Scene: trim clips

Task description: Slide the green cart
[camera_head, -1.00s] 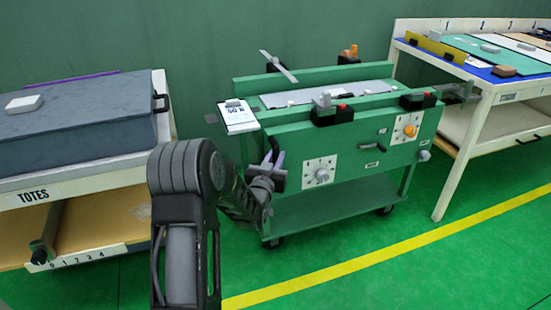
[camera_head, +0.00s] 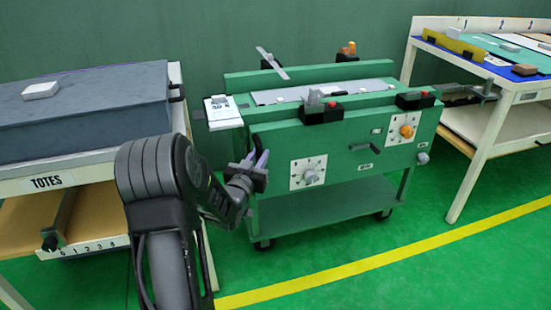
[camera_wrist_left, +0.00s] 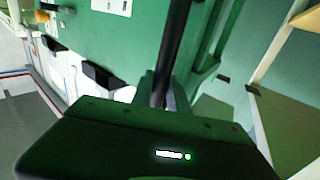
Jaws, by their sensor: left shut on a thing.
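The green cart (camera_head: 330,150) stands on the green floor between two benches, on small black wheels. It has a grey top strip, dials on its front and a lower shelf. My left gripper (camera_head: 258,163) is at the cart's left end, shut on a dark bar that looks like the cart's handle. The left wrist view shows the black bar (camera_wrist_left: 175,45) running between the fingers, with the green cart (camera_wrist_left: 140,60) beyond. The fingertips are partly hidden by the gripper body. My right gripper is not in view.
A white bench marked TOTES (camera_head: 75,180) with a large grey box (camera_head: 85,110) stands close on the left. A white table (camera_head: 480,140) with boards stands at the right, close to the cart. A yellow floor line (camera_head: 380,260) runs across the clear floor in front.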

